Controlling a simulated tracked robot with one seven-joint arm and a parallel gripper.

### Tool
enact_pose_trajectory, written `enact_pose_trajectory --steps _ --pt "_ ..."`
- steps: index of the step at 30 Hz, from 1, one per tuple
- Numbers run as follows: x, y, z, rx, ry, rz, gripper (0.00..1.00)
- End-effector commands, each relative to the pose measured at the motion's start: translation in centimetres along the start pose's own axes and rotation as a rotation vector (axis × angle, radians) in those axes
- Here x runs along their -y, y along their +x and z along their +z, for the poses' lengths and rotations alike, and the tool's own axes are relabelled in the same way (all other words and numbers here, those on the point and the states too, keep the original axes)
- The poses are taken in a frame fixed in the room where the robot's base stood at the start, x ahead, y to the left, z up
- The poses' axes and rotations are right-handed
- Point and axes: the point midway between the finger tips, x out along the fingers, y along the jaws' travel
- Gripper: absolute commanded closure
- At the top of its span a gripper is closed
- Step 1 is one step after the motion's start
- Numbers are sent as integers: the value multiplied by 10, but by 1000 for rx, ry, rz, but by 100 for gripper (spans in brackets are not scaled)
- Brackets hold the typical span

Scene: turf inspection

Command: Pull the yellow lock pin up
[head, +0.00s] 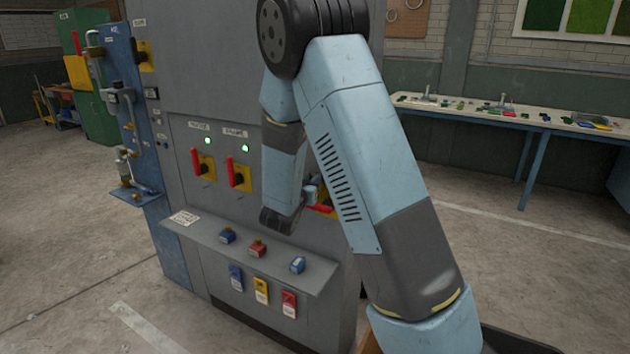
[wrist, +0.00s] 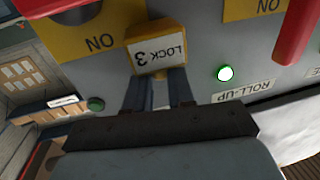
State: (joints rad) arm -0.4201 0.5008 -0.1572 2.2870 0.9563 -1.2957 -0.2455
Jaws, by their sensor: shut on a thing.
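The yellow lock pin (wrist: 157,52), a yellow block with a pale face marked LOCK 3, shows upside down in the wrist view. It is in front of the grey panel, beside a yellow switch plate (wrist: 90,42) marked ON. My gripper (wrist: 161,78) is shut on it, with one dark finger on either side of its lower part in the picture. The fingers hide part of the pin, and I cannot tell how far it sits in its seat. In the head view my arm hides the pin and most of the third red-handled switch (head: 326,205).
The grey cabinet (head: 200,100) carries two more red-handled switches (head: 203,165) with green lamps above. Below is a sloping shelf (head: 215,247) with blue and red padlock-like blocks, and hanging tags (head: 261,290). A workbench (head: 560,125) stands at the right, with clear floor before it.

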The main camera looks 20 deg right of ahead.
Motion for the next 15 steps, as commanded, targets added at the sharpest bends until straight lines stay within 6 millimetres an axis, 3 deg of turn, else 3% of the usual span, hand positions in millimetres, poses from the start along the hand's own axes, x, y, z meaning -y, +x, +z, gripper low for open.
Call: enact_pose_trajectory --steps 15 --pt "0 0 -3 -1 1 0 100"
